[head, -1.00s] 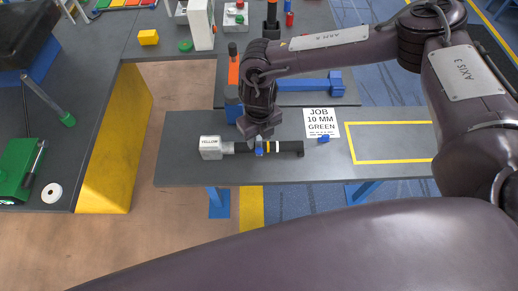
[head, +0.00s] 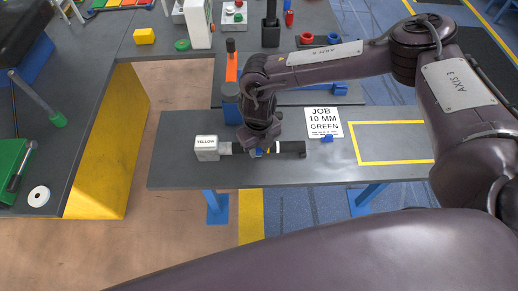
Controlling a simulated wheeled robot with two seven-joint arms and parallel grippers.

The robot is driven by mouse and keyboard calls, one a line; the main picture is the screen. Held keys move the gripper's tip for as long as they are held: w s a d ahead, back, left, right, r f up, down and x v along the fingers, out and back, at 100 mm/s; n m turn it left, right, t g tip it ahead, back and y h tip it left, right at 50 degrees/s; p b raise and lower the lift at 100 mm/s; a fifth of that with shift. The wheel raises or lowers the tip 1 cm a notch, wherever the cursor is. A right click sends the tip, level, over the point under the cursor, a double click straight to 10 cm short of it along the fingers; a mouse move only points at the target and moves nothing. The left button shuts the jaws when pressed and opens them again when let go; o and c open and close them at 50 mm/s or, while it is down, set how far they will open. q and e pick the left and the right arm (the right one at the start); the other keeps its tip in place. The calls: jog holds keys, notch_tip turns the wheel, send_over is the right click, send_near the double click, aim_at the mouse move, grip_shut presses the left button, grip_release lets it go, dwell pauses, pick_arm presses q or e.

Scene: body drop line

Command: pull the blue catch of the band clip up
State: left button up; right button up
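A dark rod-shaped tool (head: 292,147) lies across the grey bench, with a white block labelled YELLOW (head: 206,148) at its left end. A small blue part (head: 259,152), apparently the blue catch of the band clip, shows at the rod's middle beside yellow and pale bands. My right gripper (head: 258,146) points down right over this part and hides much of it and of the rod there. Its fingertips are too small and covered to tell whether they are open or shut, or touching the catch. My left gripper is not in view.
A sign reading JOB 10 MM GREEN (head: 324,122) lies right of the gripper, with a small blue piece (head: 327,139) at its lower edge. A yellow-outlined area (head: 395,143) farther right is empty. An orange-and-blue upright object (head: 231,75) stands behind the bench.

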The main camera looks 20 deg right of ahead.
aim_at(259, 150)
jog(key=c, duration=0.3)
jog(key=shift+c, duration=0.4)
jog(key=shift+r+p, duration=1.1)
jog(key=shift+r, duration=0.4)
jog(key=o, duration=0.9)
notch_tip(259, 150, up, 7)
jog(key=p, duration=0.5)
dwell(0.7)
